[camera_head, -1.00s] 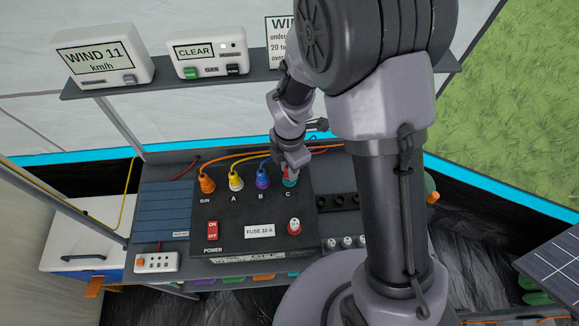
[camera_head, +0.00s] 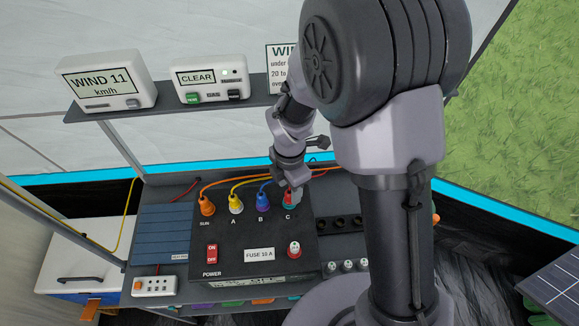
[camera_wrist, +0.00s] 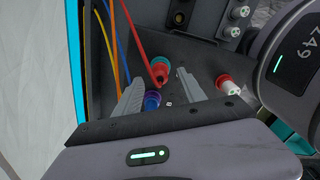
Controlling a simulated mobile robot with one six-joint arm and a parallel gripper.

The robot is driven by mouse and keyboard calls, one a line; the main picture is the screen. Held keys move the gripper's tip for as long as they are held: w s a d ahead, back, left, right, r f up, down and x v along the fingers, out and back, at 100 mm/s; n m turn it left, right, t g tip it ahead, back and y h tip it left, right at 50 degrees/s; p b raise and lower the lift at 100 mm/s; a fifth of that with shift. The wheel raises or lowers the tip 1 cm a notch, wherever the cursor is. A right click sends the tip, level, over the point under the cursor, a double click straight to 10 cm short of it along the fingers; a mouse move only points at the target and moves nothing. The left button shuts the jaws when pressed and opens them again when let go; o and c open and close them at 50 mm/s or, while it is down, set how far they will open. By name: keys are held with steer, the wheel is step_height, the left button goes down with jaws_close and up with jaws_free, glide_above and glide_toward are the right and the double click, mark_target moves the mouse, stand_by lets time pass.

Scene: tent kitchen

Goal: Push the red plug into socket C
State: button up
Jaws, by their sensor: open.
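The red plug (camera_head: 287,197) stands in socket C (camera_head: 289,205), which has a teal ring, at the right end of the row on the black panel. In the wrist view the red plug (camera_wrist: 160,74) shows with its red cable running up, and teal (camera_wrist: 160,60) shows at its edge. How deep it sits, I cannot tell. My gripper (camera_head: 294,184) is just above socket C. In the wrist view my gripper (camera_wrist: 162,80) is open, with one finger on each side of the red plug and gaps between.
A shelf (camera_head: 160,108) hangs above.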

step_height(320, 180, up, 14)
steer(key=r+p, duration=0.1)
steer(key=p, duration=0.3)
steer(key=s+d+r+m+t+y+b, duration=0.1)
steer(key=s+d+m+t+b, duration=0.2)
steer(key=m, duration=1.1)
steer(key=s+d+r+m+t+y+b, duration=0.1)
steer(key=s+d+r+m+t+b, duration=0.1)
steer(key=s+m+b, duration=0.6)
steer(key=s+d+m, duration=0.1)
steer(key=s+m, duration=0.3)
steer(key=m, duration=0.1)
steer(key=shift+s+r+m+t+b, duration=0.15)
steer(key=shift+m+t+b, duration=0.2)
steer(key=shift+m+t, duration=0.05)
